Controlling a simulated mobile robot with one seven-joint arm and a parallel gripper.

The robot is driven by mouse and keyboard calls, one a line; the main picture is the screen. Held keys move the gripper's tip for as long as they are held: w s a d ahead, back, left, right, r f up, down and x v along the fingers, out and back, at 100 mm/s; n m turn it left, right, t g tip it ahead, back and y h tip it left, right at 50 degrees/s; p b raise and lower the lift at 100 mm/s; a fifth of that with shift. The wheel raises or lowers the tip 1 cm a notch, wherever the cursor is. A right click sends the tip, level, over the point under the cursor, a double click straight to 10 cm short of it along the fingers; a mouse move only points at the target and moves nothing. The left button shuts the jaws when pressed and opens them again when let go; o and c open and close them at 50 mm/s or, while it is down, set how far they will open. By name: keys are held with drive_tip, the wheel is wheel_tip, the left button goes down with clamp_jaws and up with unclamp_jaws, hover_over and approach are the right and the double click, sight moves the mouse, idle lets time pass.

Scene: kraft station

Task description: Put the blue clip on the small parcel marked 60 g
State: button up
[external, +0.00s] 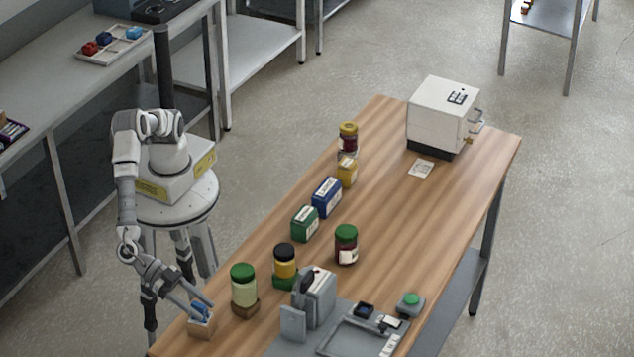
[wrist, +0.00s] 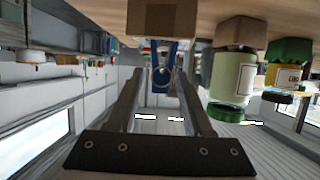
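The small brown parcel (external: 201,326) stands at the near left corner of the wooden table. In the wrist view, which looks upside down, the parcel (wrist: 165,18) is at the top middle. The blue clip (external: 199,308) is at the parcel's top and appears to touch it. The clip also shows in the wrist view (wrist: 162,78), between my fingertips. My gripper (external: 202,310) reaches down to the clip from the left. In the wrist view, my gripper (wrist: 162,72) has its fingers apart, one each side of the clip, with what looks like a narrow gap. The 60 g marking is not legible.
A green-lidded jar (external: 244,290) on a brown box stands close right of the parcel. A black-lidded jar (external: 285,262) on a green box is behind it. A grey scale-like device (external: 315,298) stands further right. The table's left edge is close to the parcel.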

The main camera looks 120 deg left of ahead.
drive_tip(key=shift+r, duration=0.2)
drive_tip(key=v, duration=1.2)
drive_tip(key=shift+p, duration=0.4)
